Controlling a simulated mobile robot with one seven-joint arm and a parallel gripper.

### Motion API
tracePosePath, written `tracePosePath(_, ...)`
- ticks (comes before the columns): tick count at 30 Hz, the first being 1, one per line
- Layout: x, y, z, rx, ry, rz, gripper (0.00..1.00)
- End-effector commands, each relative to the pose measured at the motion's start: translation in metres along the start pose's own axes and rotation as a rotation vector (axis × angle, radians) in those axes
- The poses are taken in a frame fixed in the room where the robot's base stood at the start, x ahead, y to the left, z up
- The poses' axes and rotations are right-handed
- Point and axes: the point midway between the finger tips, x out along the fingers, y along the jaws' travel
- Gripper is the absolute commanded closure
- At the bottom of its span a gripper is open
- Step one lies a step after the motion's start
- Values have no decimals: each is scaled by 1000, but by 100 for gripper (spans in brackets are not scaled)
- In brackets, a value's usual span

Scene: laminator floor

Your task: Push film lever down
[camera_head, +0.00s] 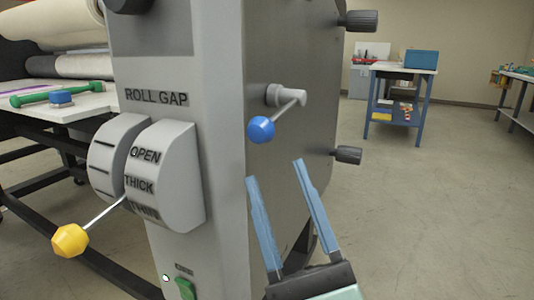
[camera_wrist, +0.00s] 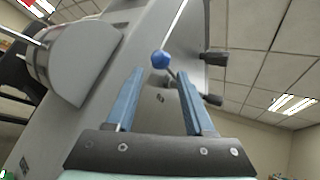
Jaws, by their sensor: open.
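A lever with a blue ball knob (camera_head: 261,129) sits on the grey machine's side panel, its thin rod slanting from a light grey pivot (camera_head: 290,95). I see no label on this lever. My gripper (camera_head: 272,169) is open and empty, fingers pointing up, with its tips a little below the blue knob in the head view. In the wrist view, the blue knob (camera_wrist: 161,60) appears between and just beyond the tips of my gripper (camera_wrist: 160,72). I cannot tell whether they touch; a gap seems to show.
A yellow-knobbed lever (camera_head: 70,240) at the ROLL GAP dial (camera_head: 165,180) is on the front left, pointing low. Black knobs (camera_head: 358,21) stick out from the side panel's right edge. A blue-framed table (camera_head: 400,72) stands far behind. The floor to the right is clear.

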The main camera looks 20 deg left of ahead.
Motion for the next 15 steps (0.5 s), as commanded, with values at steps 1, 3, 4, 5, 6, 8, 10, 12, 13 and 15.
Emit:
tracePosePath(1, -13, 0, -2, -1, 4, -2, 47)
tracePosePath(3, -26, 0, -2, 1, 4, -2, 47)
tracePosePath(4, -31, 0, -1, -1, 3, -2, 47)
tracePosePath(5, -36, 0, -1, 0, 4, -3, 47)
tracePosePath(6, -41, 0, -1, 0, 3, -1, 47)
tracePosePath(8, -47, 0, -1, 0, 3, -1, 47)
tracePosePath(10, -52, 0, 0, 0, 1, 1, 47)
tracePosePath(12, -54, 0, 0, -1, 0, 1, 47)
tracePosePath(13, -55, 0, 0, -1, 0, 0, 47)
tracePosePath(15, -56, 0, 0, -1, -1, 0, 47)
